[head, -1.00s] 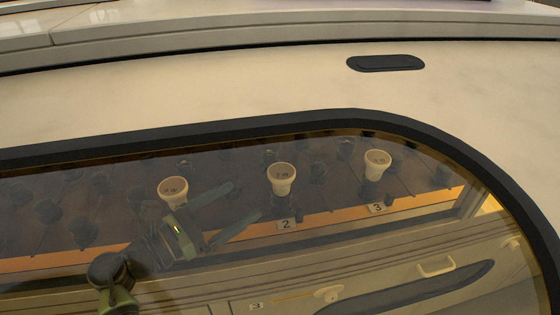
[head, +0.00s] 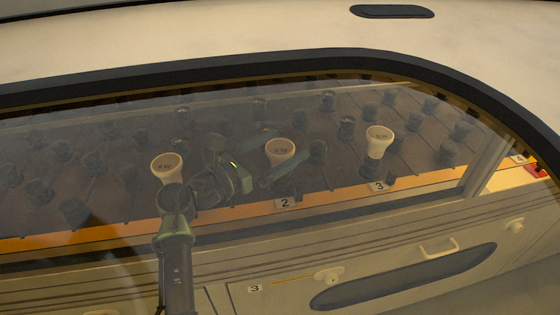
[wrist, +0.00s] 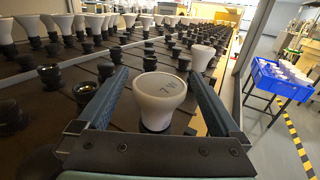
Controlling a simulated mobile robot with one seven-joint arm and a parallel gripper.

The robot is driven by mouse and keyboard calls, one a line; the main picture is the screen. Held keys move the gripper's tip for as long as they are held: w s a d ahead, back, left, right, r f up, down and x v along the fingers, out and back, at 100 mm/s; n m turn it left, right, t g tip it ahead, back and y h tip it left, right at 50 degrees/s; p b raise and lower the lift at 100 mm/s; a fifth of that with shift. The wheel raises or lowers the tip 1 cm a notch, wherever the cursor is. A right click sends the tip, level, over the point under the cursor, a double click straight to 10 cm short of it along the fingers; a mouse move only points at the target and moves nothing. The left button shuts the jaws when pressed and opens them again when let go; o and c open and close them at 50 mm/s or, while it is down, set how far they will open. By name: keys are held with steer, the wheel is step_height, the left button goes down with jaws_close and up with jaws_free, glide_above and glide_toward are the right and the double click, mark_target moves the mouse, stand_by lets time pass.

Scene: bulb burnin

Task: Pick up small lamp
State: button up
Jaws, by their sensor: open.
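Three small white lamps stand upright in dark sockets behind the tinted window: the left lamp (head: 166,167), the middle lamp (head: 281,151) by label 2, and the right lamp (head: 379,140) by label 3. My gripper (head: 280,146) is open, its fingers reaching to either side of the middle lamp. In the wrist view, a white lamp (wrist: 158,99) with a mark like "7 W" stands between the open fingers of my gripper (wrist: 158,72), with gaps on both sides.
Several dark empty sockets (head: 447,152) surround the lamps. More white lamps (wrist: 201,57) stand farther back in the wrist view. A blue crate (wrist: 278,78) with white items stands at right by a yellow-black floor stripe. The black window frame (head: 300,62) borders the rack.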

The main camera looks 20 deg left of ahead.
steer(key=shift+w, duration=0.15)
steer(key=c, duration=1.3)
steer(key=shift+r, duration=0.15)
